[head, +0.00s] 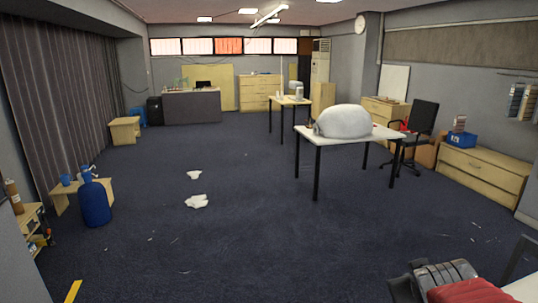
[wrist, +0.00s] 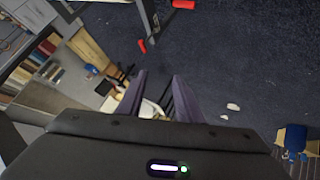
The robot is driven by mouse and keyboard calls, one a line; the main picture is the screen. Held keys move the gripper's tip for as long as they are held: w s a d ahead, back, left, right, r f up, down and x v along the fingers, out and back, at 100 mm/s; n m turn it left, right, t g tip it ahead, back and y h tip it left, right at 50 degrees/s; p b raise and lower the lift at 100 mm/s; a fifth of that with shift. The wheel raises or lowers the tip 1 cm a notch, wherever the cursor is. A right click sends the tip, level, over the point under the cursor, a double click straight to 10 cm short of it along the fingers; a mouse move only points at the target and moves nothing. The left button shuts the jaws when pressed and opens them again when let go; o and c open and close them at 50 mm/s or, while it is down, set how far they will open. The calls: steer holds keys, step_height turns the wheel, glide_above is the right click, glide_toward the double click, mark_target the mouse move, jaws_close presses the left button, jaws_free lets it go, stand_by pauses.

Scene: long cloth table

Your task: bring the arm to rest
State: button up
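My gripper (wrist: 160,80) shows in the wrist view, with two dark purple-grey fingers reaching up from the dark housing. The fingers stand apart with a clear gap between them. Nothing is held; only the distant room shows through the gap. The wrist view is turned well over, with floor and furniture at a slant. In the head view I cannot make out the gripper.
A white-topped table (head: 353,138) bears a large white dome (head: 344,121). An office chair (head: 414,130) and a low cabinet (head: 483,171) stand at the right. A blue cylinder (head: 95,203) stands left. White scraps (head: 197,201) lie on the otherwise open floor.

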steer(key=s+a+g+y, duration=0.3)
steer(key=s+a+y, duration=0.1)
steer(key=s+a, duration=1.1)
steer(key=shift+a+f+m, duration=0.4)
steer(key=shift+a, duration=0.5)
